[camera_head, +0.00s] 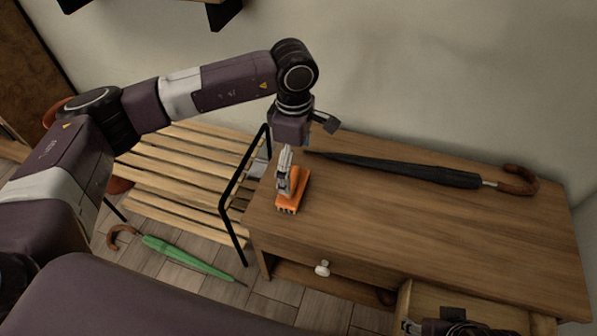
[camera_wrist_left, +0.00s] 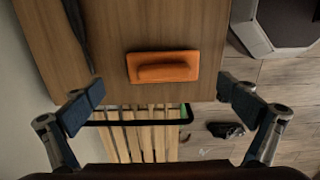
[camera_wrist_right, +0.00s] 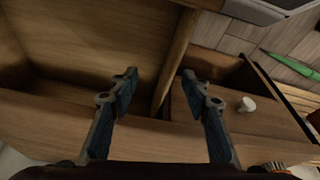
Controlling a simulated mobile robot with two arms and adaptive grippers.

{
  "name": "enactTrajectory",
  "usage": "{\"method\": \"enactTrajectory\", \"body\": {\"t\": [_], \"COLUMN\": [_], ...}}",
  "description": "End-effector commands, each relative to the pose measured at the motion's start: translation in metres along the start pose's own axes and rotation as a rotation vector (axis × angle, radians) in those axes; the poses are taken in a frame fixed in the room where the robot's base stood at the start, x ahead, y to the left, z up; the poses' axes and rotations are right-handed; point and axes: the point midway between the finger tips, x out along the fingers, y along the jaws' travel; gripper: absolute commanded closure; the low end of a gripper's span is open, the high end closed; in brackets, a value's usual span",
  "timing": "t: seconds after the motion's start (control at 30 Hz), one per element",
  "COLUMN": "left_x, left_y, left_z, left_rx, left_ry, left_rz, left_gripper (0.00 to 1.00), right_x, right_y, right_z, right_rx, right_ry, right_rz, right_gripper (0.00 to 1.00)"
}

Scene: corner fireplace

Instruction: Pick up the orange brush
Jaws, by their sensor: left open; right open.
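The orange brush (camera_head: 293,190) lies on the left end of the wooden table top, partly hidden by my left gripper in the head view. In the left wrist view the brush (camera_wrist_left: 163,67) lies flat, its raised handle facing the camera, centred ahead of the fingers. My left gripper (camera_head: 286,172) points down over the brush; its fingers (camera_wrist_left: 162,92) are spread wide and hold nothing. My right gripper (camera_wrist_right: 158,82) is open and empty above the open drawer at the table's front; only its top shows at the head view's bottom edge.
A black umbrella (camera_head: 420,173) with a brown handle lies along the table's back. The open drawer (camera_head: 480,300) juts out at the front right. A slatted wooden bench (camera_head: 180,170) with a black metal frame stands left. A green umbrella (camera_head: 185,257) lies on the floor.

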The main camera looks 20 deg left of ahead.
Motion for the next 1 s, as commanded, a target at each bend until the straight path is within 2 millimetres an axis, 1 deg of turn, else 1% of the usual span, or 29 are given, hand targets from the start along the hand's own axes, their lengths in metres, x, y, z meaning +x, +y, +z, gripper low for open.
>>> {"method": "enactTrajectory", "body": {"t": [0.07, 0.27, 0.37, 0.5, 0.6, 0.7, 0.77, 1.0], "left_x": [0.007, 0.028, 0.038, 0.056, 0.068, 0.074, 0.076, 0.076], "left_y": [0.000, 0.000, -0.001, -0.002, -0.002, -0.002, -0.002, -0.002], "left_z": [-0.004, -0.004, -0.005, -0.006, -0.006, -0.006, -0.006, -0.006], "left_rx": [-0.001, -0.002, -0.002, 0.000, 0.000, -0.001, -0.001, -0.001], "left_ry": [0.013, 0.010, 0.009, 0.009, 0.007, 0.007, 0.007, 0.007], "left_rz": [-0.001, -0.001, -0.002, -0.003, -0.002, -0.002, -0.001, -0.001], "left_gripper": [0.00, 0.00, 0.00, 0.00, 0.00, 0.00, 0.00, 0.01], "right_x": [0.002, 0.006, 0.008, 0.009, 0.008, 0.007, 0.006, 0.006], "right_y": [0.000, -0.001, -0.002, -0.005, -0.007, -0.008, -0.008, -0.008], "right_z": [0.001, -0.004, -0.017, -0.043, -0.059, -0.069, -0.072, -0.074], "right_rx": [0.000, -0.001, -0.002, -0.006, -0.008, -0.009, -0.009, -0.009], "right_ry": [0.001, 0.020, 0.069, 0.169, 0.231, 0.270, 0.282, 0.287], "right_rz": [-0.001, -0.001, -0.004, -0.008, -0.011, -0.013, -0.014, -0.014], "right_gripper": [0.56, 0.56, 0.56, 0.56, 0.56, 0.56, 0.56, 0.56]}}
